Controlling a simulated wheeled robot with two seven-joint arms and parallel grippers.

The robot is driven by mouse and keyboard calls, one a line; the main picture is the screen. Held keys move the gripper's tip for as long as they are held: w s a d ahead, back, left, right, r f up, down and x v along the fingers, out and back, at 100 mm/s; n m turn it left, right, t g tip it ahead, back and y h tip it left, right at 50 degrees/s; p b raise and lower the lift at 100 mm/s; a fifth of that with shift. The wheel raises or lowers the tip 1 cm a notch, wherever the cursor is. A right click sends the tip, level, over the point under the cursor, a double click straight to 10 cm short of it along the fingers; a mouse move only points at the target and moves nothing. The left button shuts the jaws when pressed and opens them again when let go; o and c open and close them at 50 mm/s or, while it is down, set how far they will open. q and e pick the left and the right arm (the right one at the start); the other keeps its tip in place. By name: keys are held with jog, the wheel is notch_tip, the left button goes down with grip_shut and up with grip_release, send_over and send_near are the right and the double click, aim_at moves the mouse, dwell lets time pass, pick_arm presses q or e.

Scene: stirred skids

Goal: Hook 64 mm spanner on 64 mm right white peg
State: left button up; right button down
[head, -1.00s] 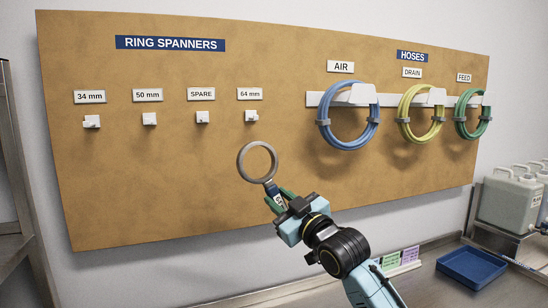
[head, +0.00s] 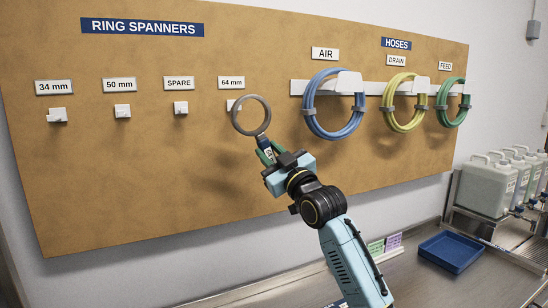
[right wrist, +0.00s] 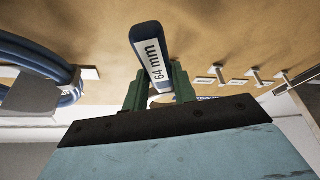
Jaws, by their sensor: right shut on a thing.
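The 64 mm spanner (head: 267,110) stands nearly upright with its grey ring at the top. My right gripper (head: 268,155) is shut on its handle. In the right wrist view the handle (right wrist: 151,55) shows its "64 mm" label between the green fingers of my right gripper (right wrist: 153,92). The white 64 mm peg (head: 231,104) is under the "64 mm" sign (head: 231,82), partly covered by the left side of the ring. I cannot tell how far the ring is from the peg in depth. My left gripper is not in view.
Pegs under 34 mm (head: 57,116), 50 mm (head: 122,111) and SPARE (head: 181,108) are empty. A blue AIR hose (head: 311,125) hangs close to the right of the ring. A blue tray (head: 452,250) and jugs (head: 485,185) are at right.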

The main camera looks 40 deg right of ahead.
jog(key=shift+w+d+b, duration=0.2)
jog(key=shift+w, duration=0.55)
jog(key=shift+w+d+b, duration=0.15)
jog(key=shift+w, duration=0.6)
jog(key=shift+w+d+f+b, duration=0.1)
jog(key=shift+w+d+b, duration=0.1)
jog(key=shift+w, duration=0.45)
jog(key=shift+w+d+f+b, duration=0.1)
jog(key=shift+w+b, duration=0.15)
jog(key=shift+w, duration=0.4)
jog(key=shift+w+d+f+b, duration=0.1)
jog(key=shift+w+d+b, duration=0.1)
jog(key=shift+w, duration=0.45)
jog(key=shift+w+f, duration=0.4)
jog(key=shift+f, duration=0.15)
jog(key=c, duration=1.1)
grip_release()
jog(key=shift+o, duration=0.2)
jog(key=shift+f, duration=0.1)
